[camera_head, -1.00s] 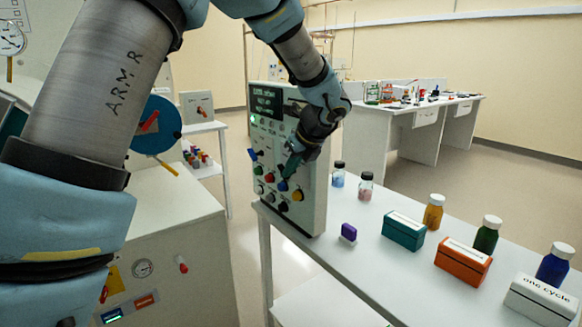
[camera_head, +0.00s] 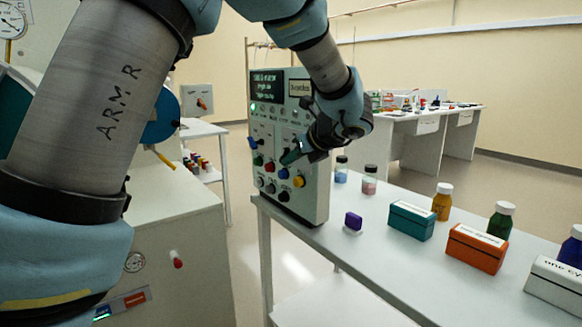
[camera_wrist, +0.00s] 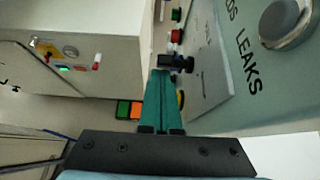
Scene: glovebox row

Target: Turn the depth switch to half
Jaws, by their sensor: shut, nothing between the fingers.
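An upright grey-green control panel (camera_head: 318,190) stands on the white table, with a dark display and rows of coloured knobs and switches. Their labels are too small to read in the head view, so I cannot tell which is the depth switch. My gripper (camera_head: 288,157) is at the panel's front, its teal fingers shut and empty. In the wrist view the shut fingers (camera_wrist: 162,74) are at a dark switch with a blue part (camera_wrist: 175,63); I cannot tell if they touch it. The arm hides part of the panel's upper right.
A white cabinet (camera_head: 180,220) is at the left. The wrist view shows large lettering "LEAKS" (camera_wrist: 249,60) beside a round metal part (camera_wrist: 285,22).

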